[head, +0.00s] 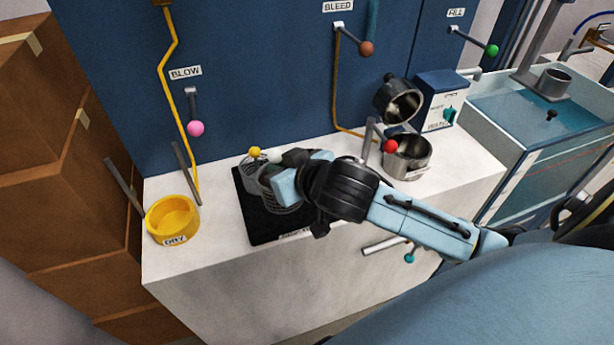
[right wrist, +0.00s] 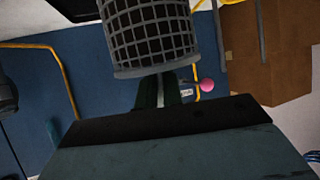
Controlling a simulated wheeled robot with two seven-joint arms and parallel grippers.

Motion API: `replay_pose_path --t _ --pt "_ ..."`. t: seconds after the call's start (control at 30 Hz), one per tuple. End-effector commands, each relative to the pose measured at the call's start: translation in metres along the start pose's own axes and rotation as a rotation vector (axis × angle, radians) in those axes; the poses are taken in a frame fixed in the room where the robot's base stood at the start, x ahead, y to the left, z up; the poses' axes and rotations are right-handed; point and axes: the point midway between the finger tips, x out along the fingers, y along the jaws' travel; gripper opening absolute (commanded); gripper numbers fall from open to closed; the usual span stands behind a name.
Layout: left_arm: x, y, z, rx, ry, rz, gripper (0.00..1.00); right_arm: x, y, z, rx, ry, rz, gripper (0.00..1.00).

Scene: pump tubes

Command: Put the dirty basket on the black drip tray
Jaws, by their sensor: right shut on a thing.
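A grey wire-mesh basket (head: 283,205) is over the black drip tray (head: 258,227) on the white counter in the head view. My right gripper (head: 287,181) is shut on it and covers part of it. I cannot tell whether the basket touches the tray or hangs just above it. The mesh basket (right wrist: 152,32) also shows large in the right wrist view, with its rim toward the gripper. A yellow ball (head: 255,151) and a pale ball (head: 275,156) show at the basket's far side. My left gripper is out of view.
A yellow bowl (head: 172,220) labelled DRY stands left of the tray. Steel pots (head: 407,158), a red-knobbed lever (head: 390,146) and a blue-and-white box (head: 441,101) are to the right. A water tank (head: 540,125) stands further right. Levers stick out from the blue back panel (head: 260,75).

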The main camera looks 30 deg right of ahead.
Motion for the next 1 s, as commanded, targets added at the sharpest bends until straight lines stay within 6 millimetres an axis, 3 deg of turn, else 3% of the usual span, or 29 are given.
replay_pose_path --t 0.17,0.4,0.53,0.87,1.0 --pt "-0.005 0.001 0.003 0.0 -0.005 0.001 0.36 0.013 0.039 0.01 -0.078 -0.006 -0.117 0.0" --pt "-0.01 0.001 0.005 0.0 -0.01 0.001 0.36 0.015 0.085 -0.005 -0.129 0.0 -0.217 0.0" --pt "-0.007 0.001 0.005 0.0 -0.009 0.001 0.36 0.014 0.094 -0.01 -0.13 0.009 -0.236 0.0" --pt "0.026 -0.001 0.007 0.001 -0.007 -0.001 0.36 0.012 0.097 0.005 -0.118 0.141 -0.267 0.0" --pt "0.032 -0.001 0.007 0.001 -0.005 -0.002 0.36 0.021 0.099 0.024 -0.117 0.155 -0.266 0.0"
